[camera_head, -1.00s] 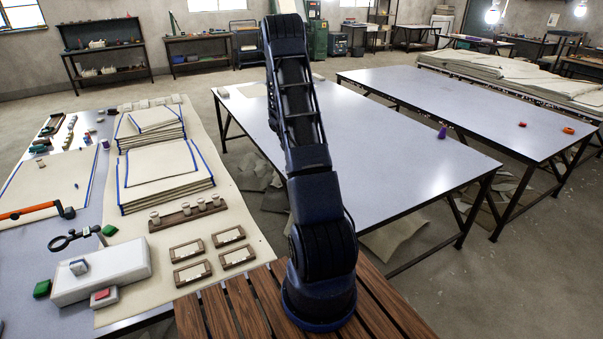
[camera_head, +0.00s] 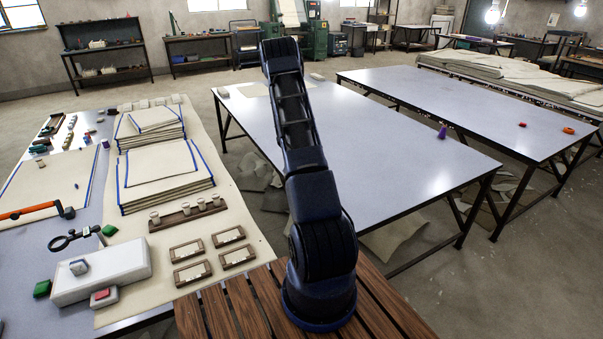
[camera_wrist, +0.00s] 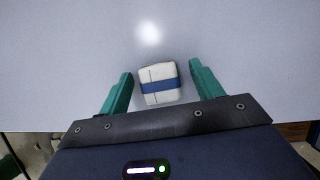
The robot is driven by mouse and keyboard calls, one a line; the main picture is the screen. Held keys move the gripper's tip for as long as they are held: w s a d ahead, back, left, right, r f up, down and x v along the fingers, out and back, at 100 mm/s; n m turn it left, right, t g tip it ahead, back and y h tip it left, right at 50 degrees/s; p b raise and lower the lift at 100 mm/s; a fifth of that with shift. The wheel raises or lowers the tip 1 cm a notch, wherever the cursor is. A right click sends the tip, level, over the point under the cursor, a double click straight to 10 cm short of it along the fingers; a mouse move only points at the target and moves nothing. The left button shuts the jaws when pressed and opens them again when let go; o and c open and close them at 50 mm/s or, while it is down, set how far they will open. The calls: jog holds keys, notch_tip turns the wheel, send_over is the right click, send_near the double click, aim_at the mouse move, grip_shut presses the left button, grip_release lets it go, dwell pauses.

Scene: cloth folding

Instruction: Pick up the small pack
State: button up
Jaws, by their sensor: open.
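The small pack (camera_wrist: 158,73) shows in the wrist view as a pale, boxy bundle with a blue band around its middle. It lies on the grey table top (camera_wrist: 65,60). My gripper (camera_wrist: 161,79) is open in the wrist view, with one green finger on each side of the pack. I cannot tell the gripper's height over the table. In the head view my arm hides its own gripper, and I cannot pick out the pack there.
In the head view, the middle table (camera_head: 400,150) is mostly clear, with a purple cone (camera_head: 442,132) at its right edge. The left table holds stacks of cloth (camera_head: 165,175), wooden frames and a white block (camera_head: 100,272). Another table (camera_head: 460,95) stands behind on the right.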

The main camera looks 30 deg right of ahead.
jog(key=shift+c, duration=0.4)
jog(key=c, duration=1)
jog(key=shift+r, duration=0.1)
